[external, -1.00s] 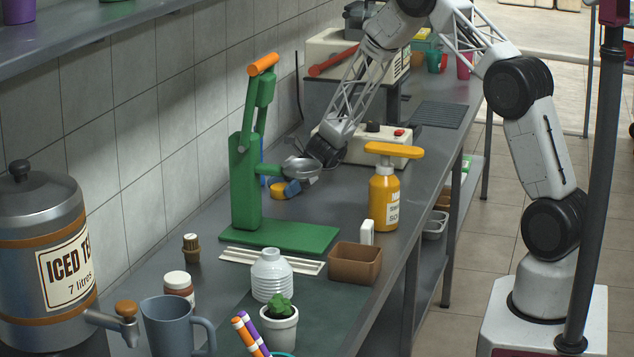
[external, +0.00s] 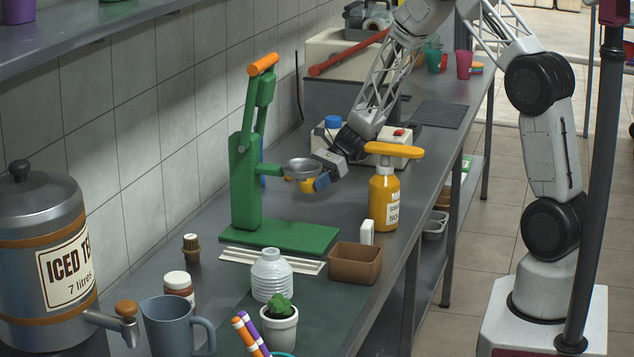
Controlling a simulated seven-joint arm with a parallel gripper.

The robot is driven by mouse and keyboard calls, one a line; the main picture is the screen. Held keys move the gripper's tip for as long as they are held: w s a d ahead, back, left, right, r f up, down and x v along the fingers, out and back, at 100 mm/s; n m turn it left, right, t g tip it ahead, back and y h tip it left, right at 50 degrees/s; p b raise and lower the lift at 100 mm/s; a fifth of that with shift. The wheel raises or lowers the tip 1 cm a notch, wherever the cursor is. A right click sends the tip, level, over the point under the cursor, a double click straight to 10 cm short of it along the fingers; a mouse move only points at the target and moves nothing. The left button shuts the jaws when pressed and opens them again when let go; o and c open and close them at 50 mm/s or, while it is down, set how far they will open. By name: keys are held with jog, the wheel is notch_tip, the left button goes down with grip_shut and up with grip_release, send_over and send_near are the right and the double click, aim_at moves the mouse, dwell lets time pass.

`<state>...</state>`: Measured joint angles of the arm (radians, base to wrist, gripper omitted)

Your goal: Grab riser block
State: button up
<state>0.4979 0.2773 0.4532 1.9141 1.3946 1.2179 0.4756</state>
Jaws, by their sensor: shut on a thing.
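My gripper (external: 318,180) is behind and right of the green press (external: 245,185), beside its silver cup (external: 302,167). The cup partly hides the hand, and the piece's full shape is too small to tell. Whether the piece is clear of the counter cannot be told from this view.
A yellow-topped pump bottle (external: 384,200) stands right of my gripper. A white appliance (external: 398,155) is behind it. A brown box (external: 355,263), a white ribbed jar (external: 271,275) and a potted plant (external: 279,325) stand in front. The wall is at left.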

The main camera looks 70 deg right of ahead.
jog(key=shift+s+a+r, duration=0.1)
jog(key=shift+s+a, duration=0.15)
jog(key=shift+s, duration=0.75)
jog(key=shift+s+a+r, duration=0.1)
jog(key=shift+s+a, duration=0.2)
jog(key=shift+s, duration=0.7)
jog(key=shift+s+a+r, duration=0.1)
jog(key=shift+s+a, duration=0.15)
jog(key=shift+s, duration=0.75)
